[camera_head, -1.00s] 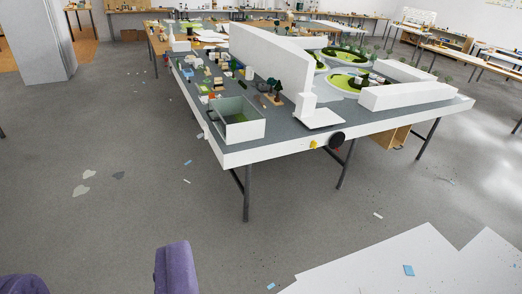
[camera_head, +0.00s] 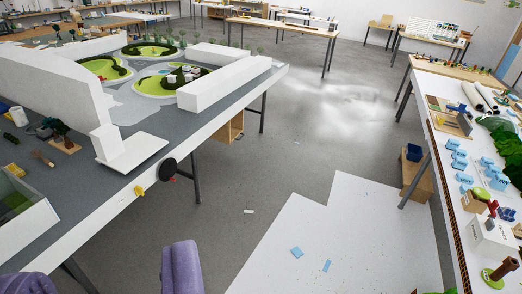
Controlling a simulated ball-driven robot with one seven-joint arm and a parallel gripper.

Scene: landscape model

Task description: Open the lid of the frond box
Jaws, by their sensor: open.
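My gripper (camera_head: 106,268) shows at the bottom left as two purple fingers set wide apart, open with nothing between them. It is over the floor, apart from the tables. I cannot pick out the frond box for certain. A white box (camera_head: 488,238) with small dark marks stands on the right-hand table, far from my gripper, with a small red thing at its top. Its marks are too small to read. An open-topped clear-walled box (camera_head: 30,236) on the left model table is cut by the picture's left edge.
The left table (camera_head: 205,128) holds a white building model and green gardens. The right table (camera_head: 445,170) carries blue blocks, green foliage and small models. Between them is grey floor (camera_head: 300,165) with white sheets (camera_head: 335,235) and small blue scraps.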

